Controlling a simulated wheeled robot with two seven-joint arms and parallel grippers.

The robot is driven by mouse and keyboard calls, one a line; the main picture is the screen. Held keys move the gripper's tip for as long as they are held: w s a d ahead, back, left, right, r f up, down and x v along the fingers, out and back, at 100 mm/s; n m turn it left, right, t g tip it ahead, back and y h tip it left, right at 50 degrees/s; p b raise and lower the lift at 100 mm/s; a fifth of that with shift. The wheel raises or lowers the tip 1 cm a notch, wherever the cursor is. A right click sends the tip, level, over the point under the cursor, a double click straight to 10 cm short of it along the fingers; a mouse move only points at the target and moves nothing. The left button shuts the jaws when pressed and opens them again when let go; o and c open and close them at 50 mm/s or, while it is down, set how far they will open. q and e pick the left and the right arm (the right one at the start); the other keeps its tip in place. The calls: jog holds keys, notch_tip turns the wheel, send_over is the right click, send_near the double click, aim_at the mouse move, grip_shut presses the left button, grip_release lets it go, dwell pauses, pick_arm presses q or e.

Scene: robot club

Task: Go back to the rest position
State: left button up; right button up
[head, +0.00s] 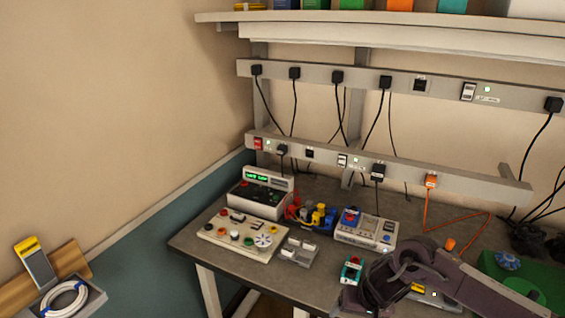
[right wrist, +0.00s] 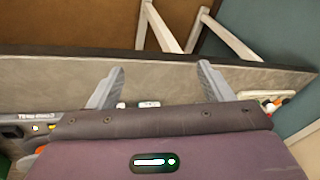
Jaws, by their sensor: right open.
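My right arm, dark purple, comes in at the lower right of the head view, over the front right part of the workbench (head: 200,241). Its fingers cannot be made out clearly there. In the right wrist view my right gripper (right wrist: 160,80) is open, with two grey fingers wide apart and nothing between them. The bench surface and its edge lie beyond the fingertips. My left gripper is in neither view.
The bench holds a white panel with knobs (head: 240,236), a device with a green display (head: 262,190), a grey block (head: 297,251) and a meter box (head: 366,231). Power rails (head: 330,83) with black cords and a shelf (head: 380,33) are behind. An orange cord (head: 462,217) trails right.

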jog(key=a+f+n+t+y+b, duration=0.1)
jog(key=a+f+y+b, duration=0.15)
jog(key=f, duration=0.65)
jog(key=a+f+n+y+b, duration=0.1)
jog(key=a+f, duration=0.3)
jog(key=f, duration=0.4)
jog(key=s+d+f+h+b, duration=0.1)
jog(key=s+d+f, duration=0.15)
jog(key=f, duration=0.55)
jog(key=s+d+f+b, duration=0.15)
jog(key=s+f, duration=0.25)
jog(key=f, duration=0.5)
jog(key=s+d+f+h+b, duration=0.1)
jog(key=s+d+f, duration=0.2)
jog(key=s+f, duration=0.55)
jog(key=s+d+f+h+b, duration=0.2)
jog(key=s+f, duration=0.5)
jog(key=s, duration=0.3)
jog(key=s+d+f+n+g+h, duration=0.1)
jog(key=s+f, duration=0.1)
jog(key=s, duration=0.7)
jog(key=s+d+f+n+g, duration=0.1)
jog(key=s+d+f, duration=0.1)
jog(key=s, duration=0.7)
jog(key=shift+s+d+f+g+h+b, duration=0.15)
jog(key=shift+d+f+g+h+b, duration=0.2)
jog(key=shift+f, duration=0.4)
jog(key=shift+a, duration=0.15)
